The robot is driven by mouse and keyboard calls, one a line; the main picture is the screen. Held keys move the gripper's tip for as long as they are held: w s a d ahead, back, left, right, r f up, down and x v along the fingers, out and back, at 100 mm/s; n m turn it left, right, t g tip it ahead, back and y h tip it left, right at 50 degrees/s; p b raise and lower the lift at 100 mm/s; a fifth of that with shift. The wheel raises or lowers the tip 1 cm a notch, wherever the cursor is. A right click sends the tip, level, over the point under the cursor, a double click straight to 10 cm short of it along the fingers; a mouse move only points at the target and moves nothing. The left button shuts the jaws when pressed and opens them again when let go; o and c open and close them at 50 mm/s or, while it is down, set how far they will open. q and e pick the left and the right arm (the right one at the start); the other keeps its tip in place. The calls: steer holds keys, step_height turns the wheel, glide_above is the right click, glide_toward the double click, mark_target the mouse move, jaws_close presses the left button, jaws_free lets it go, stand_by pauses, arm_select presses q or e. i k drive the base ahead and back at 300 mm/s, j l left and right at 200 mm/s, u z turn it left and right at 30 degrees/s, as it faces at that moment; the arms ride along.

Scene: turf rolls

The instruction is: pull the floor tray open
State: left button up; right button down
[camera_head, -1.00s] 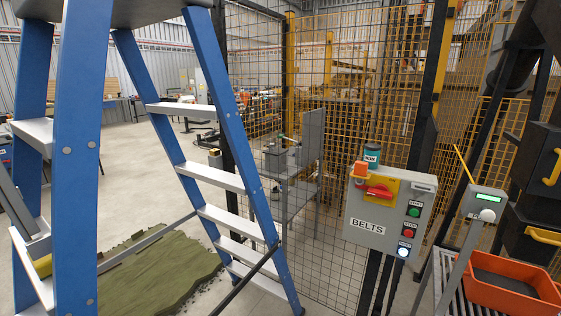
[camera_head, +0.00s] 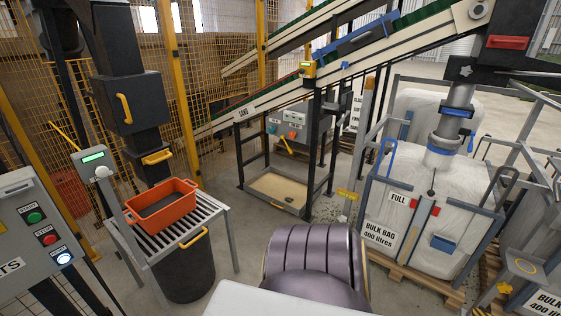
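A shallow floor tray (camera_head: 262,201) sits low between the dark legs of a frame under the conveyor marked SAND. Its bed is pale and sandy, with a small dark spot near the right side. A small yellowish piece shows at its near edge; I cannot tell its exact shape. The tray appears to lie within the frame's footprint. Neither of my grippers shows in this view, and nothing of mine touches the tray. A purple-grey ribbed part of mine fills the bottom middle.
A slatted stand (camera_head: 190,224) with an orange bin (camera_head: 162,207) and a dark drum (camera_head: 185,272) below it is at the left. A bulk bag (camera_head: 420,200) on a pallet stands at the right. A small control box (camera_head: 293,124) hangs above the tray. Bare floor shows before the tray.

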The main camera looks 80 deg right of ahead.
mark_target(272, 185)
steer(key=z, duration=2.4)
steer(key=i+l+u, duration=0.15)
steer(key=i+l, duration=0.4)
steer(key=i, duration=0.35)
steer(key=i+l+u, duration=0.2)
steer(key=i+l, duration=0.5)
steer(key=i, duration=0.15)
